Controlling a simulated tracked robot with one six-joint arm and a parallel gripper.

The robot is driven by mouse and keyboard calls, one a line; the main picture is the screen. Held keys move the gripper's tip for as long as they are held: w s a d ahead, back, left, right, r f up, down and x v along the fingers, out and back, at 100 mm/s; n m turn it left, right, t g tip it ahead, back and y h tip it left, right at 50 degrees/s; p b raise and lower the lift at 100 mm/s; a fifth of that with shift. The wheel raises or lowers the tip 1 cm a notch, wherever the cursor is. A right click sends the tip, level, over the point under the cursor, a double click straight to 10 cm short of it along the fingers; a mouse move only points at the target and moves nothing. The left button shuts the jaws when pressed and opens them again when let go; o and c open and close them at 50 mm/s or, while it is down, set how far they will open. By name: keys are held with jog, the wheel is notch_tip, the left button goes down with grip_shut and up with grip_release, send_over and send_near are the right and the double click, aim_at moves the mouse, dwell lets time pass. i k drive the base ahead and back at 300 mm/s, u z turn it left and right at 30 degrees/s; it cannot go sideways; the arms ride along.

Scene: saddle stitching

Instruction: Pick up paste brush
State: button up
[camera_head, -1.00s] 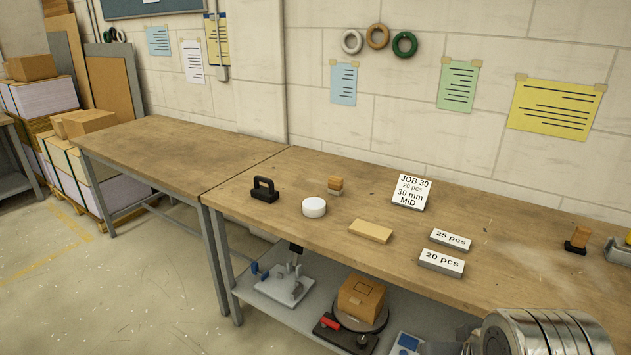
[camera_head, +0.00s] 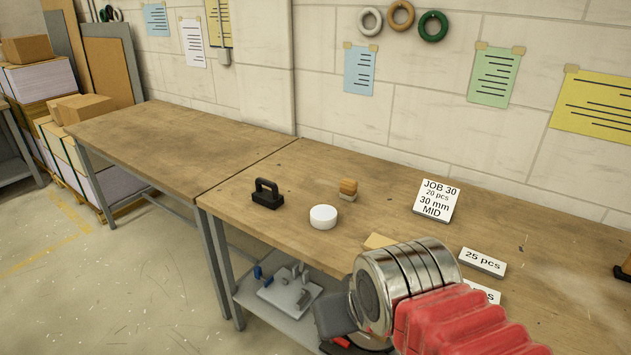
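A small wooden-topped piece with a pale grey base (camera_head: 347,189) stands upright on the workbench (camera_head: 250,222), right behind a white round tub (camera_head: 323,217). It may be the paste brush, but it is too small to be sure. My arm reaches in from the lower right, over the bench's front edge. A dark grey part of my gripper (camera_head: 334,316) shows at its end, in front of the bench and apart from the wooden piece. Its fingertips cannot be made out.
A black handled block (camera_head: 267,194) stands left of the tub. A job card (camera_head: 437,201) and a "25 pcs" block (camera_head: 483,262) are to the right. My arm partly hides a tan block (camera_head: 379,241) and another label block. The left table (camera_head: 170,135) is bare.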

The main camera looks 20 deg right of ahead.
aim_at(348, 187)
jog(key=u, duration=0.2)
jog(key=i, duration=1.5)
jog(key=z, duration=0.15)
